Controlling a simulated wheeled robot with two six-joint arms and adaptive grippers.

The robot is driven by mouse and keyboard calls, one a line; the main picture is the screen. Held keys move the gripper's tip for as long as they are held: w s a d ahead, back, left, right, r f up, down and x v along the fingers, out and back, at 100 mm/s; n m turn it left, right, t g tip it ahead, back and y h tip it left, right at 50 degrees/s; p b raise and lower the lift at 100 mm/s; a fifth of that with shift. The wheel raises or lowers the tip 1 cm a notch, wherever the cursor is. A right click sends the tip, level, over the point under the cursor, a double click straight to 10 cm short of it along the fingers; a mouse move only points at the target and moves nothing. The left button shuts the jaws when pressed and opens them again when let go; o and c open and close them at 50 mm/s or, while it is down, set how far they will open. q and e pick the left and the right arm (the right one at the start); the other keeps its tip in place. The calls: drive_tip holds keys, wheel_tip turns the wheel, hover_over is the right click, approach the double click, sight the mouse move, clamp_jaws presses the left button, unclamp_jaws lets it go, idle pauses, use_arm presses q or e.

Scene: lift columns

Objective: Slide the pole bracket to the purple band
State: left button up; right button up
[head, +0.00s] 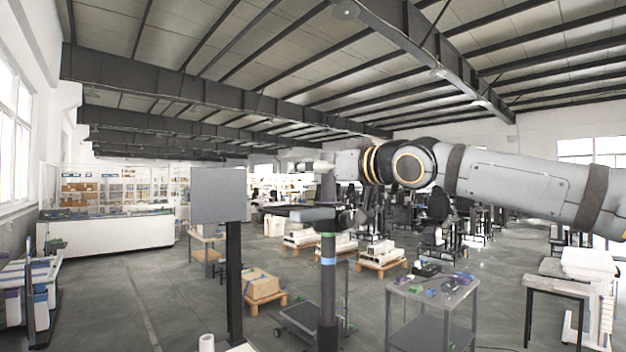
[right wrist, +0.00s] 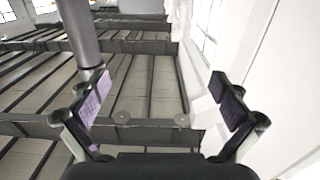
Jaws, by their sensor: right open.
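A dark upright pole (head: 328,300) stands near the middle of the head view, with a blue band (head: 328,261) around it. I cannot clearly make out a purple band. A dark and grey piece that looks like the pole bracket (head: 312,214) sits around the pole above the blue band, sticking out to the left. My right arm comes in from the right, its wrist by the pole's upper end. My right gripper (right wrist: 165,95) is open and empty in the right wrist view; the pole (right wrist: 80,30) passes beside its left finger. My left gripper is not in view.
A grey panel (head: 218,195) on a dark post stands left of the pole. A grey table (head: 440,295) with small coloured parts stands to the right. A flat cart (head: 300,322) and a pallet with a carton (head: 261,284) are behind. Open floor lies at the left.

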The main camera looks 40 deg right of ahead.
sight(318, 212)
drive_tip(key=s+d+f+b, duration=0.2)
drive_tip(key=s+f+b, duration=0.5)
drive_tip(key=s+f, duration=0.2)
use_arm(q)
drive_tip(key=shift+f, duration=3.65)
use_arm(e)
drive_tip(key=w+p, duration=0.2)
drive_tip(key=w, duration=0.1)
drive_tip(key=w+a+p, duration=0.1)
drive_tip(key=w+p, duration=0.1)
drive_tip(key=w+a+p, duration=0.1)
drive_tip(key=w+p, duration=0.2)
drive_tip(key=shift+w+a+r, duration=0.15)
drive_tip(key=shift+w+r, duration=0.1)
drive_tip(key=shift+w, duration=0.05)
drive_tip(key=shift+w+f+p, duration=0.15)
drive_tip(key=shift+w+p, duration=0.25)
drive_tip(key=shift+w, duration=0.05)
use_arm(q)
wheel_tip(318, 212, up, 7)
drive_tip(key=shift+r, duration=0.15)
use_arm(e)
drive_tip(key=shift+f, duration=0.1)
